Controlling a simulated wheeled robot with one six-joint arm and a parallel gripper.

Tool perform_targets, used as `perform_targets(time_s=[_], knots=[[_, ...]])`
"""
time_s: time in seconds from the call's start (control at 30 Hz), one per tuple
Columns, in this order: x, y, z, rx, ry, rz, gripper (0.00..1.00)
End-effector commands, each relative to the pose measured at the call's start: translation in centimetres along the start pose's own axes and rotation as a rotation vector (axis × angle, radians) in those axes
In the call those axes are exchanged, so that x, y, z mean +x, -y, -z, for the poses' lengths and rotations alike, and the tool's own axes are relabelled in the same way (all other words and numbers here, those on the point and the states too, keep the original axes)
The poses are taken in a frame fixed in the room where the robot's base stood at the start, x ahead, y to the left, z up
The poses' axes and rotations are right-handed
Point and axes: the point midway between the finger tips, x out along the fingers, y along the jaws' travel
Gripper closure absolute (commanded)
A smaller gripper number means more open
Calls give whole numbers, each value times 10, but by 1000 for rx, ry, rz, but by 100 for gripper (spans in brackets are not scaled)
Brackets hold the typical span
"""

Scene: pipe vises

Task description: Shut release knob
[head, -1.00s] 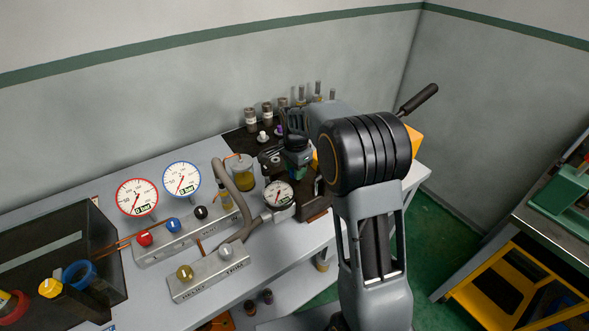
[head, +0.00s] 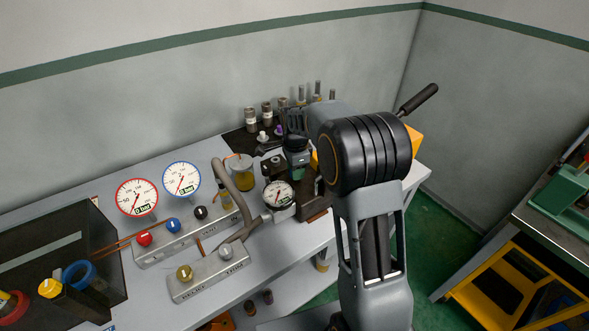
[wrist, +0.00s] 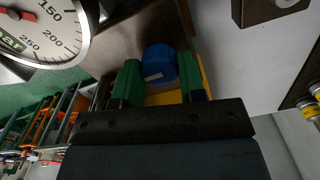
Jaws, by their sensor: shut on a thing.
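A blue round knob (wrist: 158,66) with a pale mark shows in the wrist view, below a brown block. I take it to be the release knob. My gripper (wrist: 160,74) has one green finger on each side of it and is shut on it. In the head view my gripper (head: 297,170) points down beside the small gauge (head: 279,195). The knob itself is hidden there. The same gauge fills the upper left of the wrist view (wrist: 38,30). Its reading is partly cut off.
A clear cup of yellow liquid (head: 243,175) stands close to my gripper. A grey hose (head: 235,190) curves beside it. Two larger gauges, a red one (head: 137,197) and a blue one (head: 181,179), stand left.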

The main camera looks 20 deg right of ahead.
Motion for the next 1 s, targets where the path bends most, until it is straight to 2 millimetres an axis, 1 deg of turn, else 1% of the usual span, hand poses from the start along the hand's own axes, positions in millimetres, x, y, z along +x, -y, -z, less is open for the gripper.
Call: perform_targets(time_s=[0.17, 0.2, 0.43, 0.67, 0.77, 0.87, 1.0], knots=[[0, 0, 1, 2, -1, 0, 86], [0, 0, 1, 2, -1, 0, 59], [0, 0, 0, -1, 0, 0, 37], [0, 0, -1, -2, 0, 0, 37], [-5, 0, -1, -2, 0, 2, 37], [-18, 1, -1, -2, 0, 4, 37], [-45, 1, -1, -2, 0, 6, 37]])
